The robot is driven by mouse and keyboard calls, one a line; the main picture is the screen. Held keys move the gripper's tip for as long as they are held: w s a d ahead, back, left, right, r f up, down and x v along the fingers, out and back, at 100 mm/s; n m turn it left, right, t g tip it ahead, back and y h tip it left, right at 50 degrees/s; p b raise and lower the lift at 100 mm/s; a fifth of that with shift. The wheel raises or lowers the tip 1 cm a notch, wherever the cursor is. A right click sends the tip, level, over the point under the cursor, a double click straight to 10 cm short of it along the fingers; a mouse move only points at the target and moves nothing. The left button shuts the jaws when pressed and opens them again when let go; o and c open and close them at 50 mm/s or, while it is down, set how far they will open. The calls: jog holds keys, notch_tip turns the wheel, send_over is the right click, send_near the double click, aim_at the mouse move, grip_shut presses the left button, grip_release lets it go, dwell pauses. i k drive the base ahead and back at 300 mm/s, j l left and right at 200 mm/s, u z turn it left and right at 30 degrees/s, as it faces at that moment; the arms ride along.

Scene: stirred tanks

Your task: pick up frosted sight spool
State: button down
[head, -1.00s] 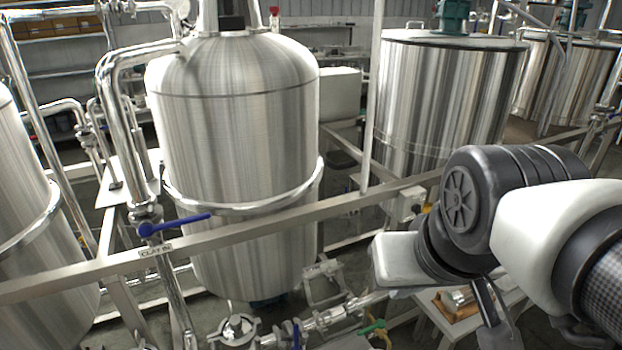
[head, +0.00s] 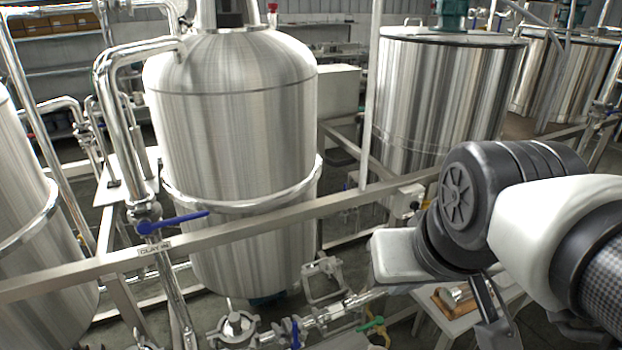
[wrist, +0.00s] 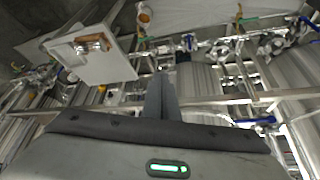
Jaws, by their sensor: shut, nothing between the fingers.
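A small shiny cylindrical piece (head: 460,293) lies on a brown wooden block or tray on a small white table at the lower right of the head view. It may be the frosted sight spool, but its frosting is too small to tell. In the wrist view a pale piece (wrist: 81,48) shows with the brown block, at the upper left. My gripper (wrist: 161,80) is shut and empty, its fingers together. In the head view it hangs just right of the wooden block, well apart from it in the wrist view.
The white table (wrist: 112,68) stands beside pipework. A large steel tank (head: 235,150) fills the centre left of the head view, with another tank (head: 440,95) behind. A long metal rail (head: 250,232) crosses in front. Valves with blue handles (head: 172,222) and green handles (head: 371,325) stick out.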

aim_at(336, 310)
jog(key=i+l+u, duration=0.1)
jog(key=l+u, duration=0.15)
jog(key=u, duration=0.15)
jog(key=l+u, duration=0.35)
jog(key=i+j, duration=0.05)
jog(key=j, duration=0.05)
